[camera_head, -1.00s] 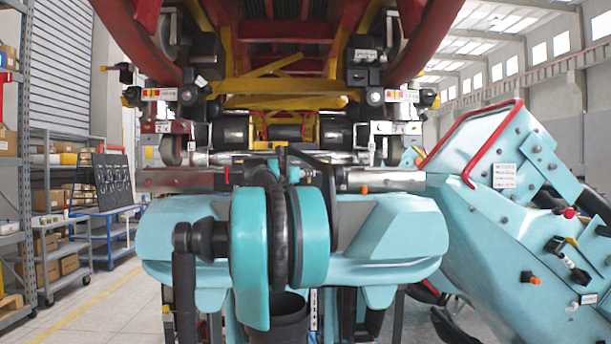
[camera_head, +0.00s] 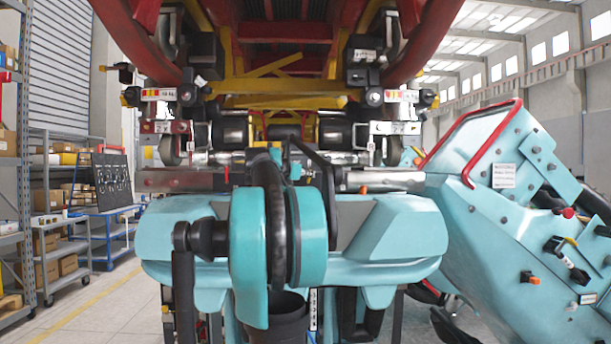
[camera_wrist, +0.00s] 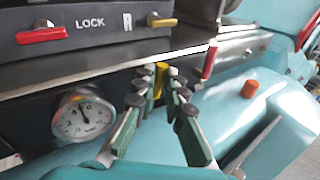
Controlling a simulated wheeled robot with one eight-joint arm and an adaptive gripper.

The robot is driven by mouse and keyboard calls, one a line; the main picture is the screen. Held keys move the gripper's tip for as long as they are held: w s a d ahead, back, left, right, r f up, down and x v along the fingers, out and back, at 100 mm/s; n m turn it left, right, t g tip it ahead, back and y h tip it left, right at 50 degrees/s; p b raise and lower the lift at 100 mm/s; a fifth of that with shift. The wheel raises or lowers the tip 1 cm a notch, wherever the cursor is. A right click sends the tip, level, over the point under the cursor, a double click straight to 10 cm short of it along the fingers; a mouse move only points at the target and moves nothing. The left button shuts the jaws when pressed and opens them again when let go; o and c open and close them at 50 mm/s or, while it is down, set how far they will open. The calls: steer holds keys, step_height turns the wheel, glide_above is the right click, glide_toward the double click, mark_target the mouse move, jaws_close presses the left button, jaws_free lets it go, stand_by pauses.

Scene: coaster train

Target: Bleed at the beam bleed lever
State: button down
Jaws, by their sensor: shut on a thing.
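In the wrist view, my gripper (camera_wrist: 161,75) has its green-padded fingers closed around a small yellow lever tip (camera_wrist: 158,84) under the edge of a metal beam (camera_wrist: 110,70). The fingers hide most of this yellow piece, and no label on it can be read. A round white pressure gauge (camera_wrist: 83,117) sits to the left of the fingers. A red handle (camera_wrist: 209,62) hangs from the beam edge just right of the fingertips. In the head view, my own arm hides the gripper and the lever.
Above the beam, a dark panel marked LOCK has a red lever (camera_wrist: 42,35) and a yellow lever (camera_wrist: 161,21). An orange knob (camera_wrist: 250,89) stands to the right on teal bodywork. In the head view, a teal machine (camera_head: 510,220) fills the right side and shelving (camera_head: 50,190) stands left.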

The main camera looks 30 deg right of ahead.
steer(key=m+y, duration=0.1)
steer(key=d+m+y, duration=0.1)
steer(key=shift+s+m, duration=0.3)
steer(key=m+y, duration=0.1)
steer(key=d+m+y, duration=0.1)
steer(key=shift+s+d+f+m+t+y, duration=0.1)
steer(key=shift+s+f+m+t+y, duration=0.05)
steer(key=shift+s+m+t+y, duration=0.2)
steer(key=shift+s+d+f+m+t+y, duration=0.1)
steer(key=shift+d+f+m+t+y, duration=0.1)
steer(key=shift+m+y, duration=0.35)
steer(key=shift+s+d+f+m+t+y, duration=0.1)
steer(key=shift+d+m+t+y, duration=0.05)
steer(key=shift+m+y, duration=0.35)
steer(key=shift+s+d+f+m+t+y, duration=0.1)
steer(key=shift+f+m+t+y, duration=0.2)
steer(key=shift+m+y, duration=0.25)
steer(key=shift+s+d+f+m+t+y, duration=0.1)
steer(key=shift+f+m+t+y, duration=0.15)
steer(key=shift+m+y, duration=0.3)
steer(key=c, duration=1.9)
jaws_free()
steer(key=shift+o, duration=0.2)
